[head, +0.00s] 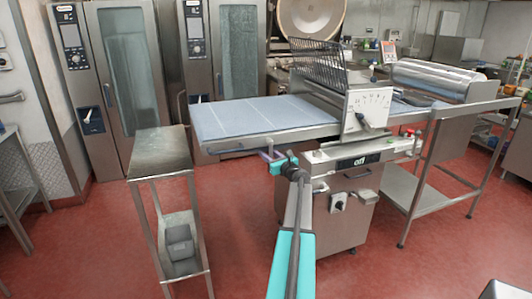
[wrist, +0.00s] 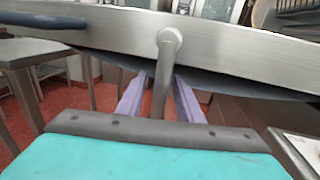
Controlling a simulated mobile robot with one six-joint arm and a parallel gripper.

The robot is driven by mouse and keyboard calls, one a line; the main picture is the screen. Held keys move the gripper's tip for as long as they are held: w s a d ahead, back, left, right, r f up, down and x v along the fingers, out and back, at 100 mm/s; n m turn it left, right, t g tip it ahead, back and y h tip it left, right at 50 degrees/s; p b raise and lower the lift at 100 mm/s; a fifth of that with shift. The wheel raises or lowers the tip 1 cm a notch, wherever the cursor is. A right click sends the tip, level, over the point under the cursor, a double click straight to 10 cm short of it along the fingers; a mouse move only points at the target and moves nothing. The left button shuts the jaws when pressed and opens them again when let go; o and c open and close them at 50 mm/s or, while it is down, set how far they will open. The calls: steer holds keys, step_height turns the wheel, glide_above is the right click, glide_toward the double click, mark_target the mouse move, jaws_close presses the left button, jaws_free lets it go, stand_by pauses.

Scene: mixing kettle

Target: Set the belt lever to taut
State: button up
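The belt lever (wrist: 169,62) is a grey metal bar with a rounded pivot end on the side rail of the sheeter's belt table (head: 262,116). In the wrist view it hangs down from the rail and runs between the two purple fingers of my gripper (wrist: 161,84). The fingers stand apart, with a gap on the left of the lever; on the right the finger is close to it, and I cannot tell if they touch. The lever's lower end is hidden behind my gripper's body. In the head view my gripper (head: 270,154) is below the table's front edge, and the lever is too small to make out.
A dark blue handle (wrist: 42,20) sticks out along the rail at left. The sheeter's control body (head: 335,210) and dial plate (head: 368,110) stand right of my gripper. A narrow metal stand (head: 160,155) is at left. Red floor lies open in front.

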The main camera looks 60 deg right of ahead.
steer(key=shift+x, duration=0.8)
jaws_close()
